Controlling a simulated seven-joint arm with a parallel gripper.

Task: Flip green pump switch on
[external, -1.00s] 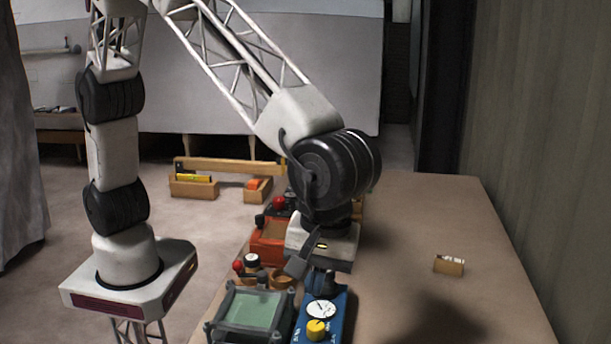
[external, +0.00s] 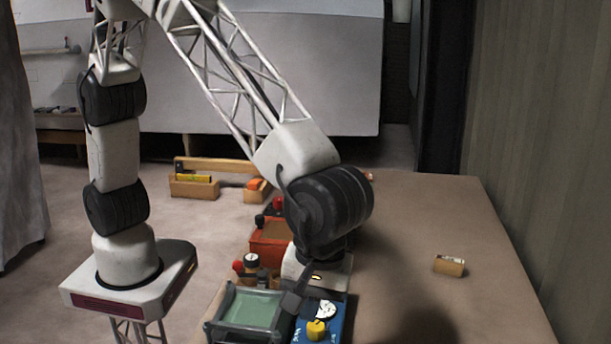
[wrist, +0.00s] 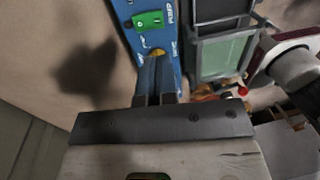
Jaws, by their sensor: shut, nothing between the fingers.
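A blue control box (external: 335,329) with a white dial (external: 325,309) and a yellow knob (external: 316,329) stands on the table. In the wrist view, the blue box (wrist: 117,9) carries a green switch (wrist: 148,20) beside lettering that appears to read PUMP. My gripper (wrist: 157,62) is shut and empty. Its fingertips show over the blue box, in front of the yellow knob (wrist: 157,51), with the green switch beyond them. Contact cannot be told. In the external view, the gripper body hides part of the box, and the green switch is not visible.
A grey-framed box with a green panel (external: 252,307) stands close left of the blue box. An orange box (external: 270,245) and a red-knobbed item (external: 238,266) stand behind. A small wooden block (external: 449,265) lies on the clear right side of the table.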

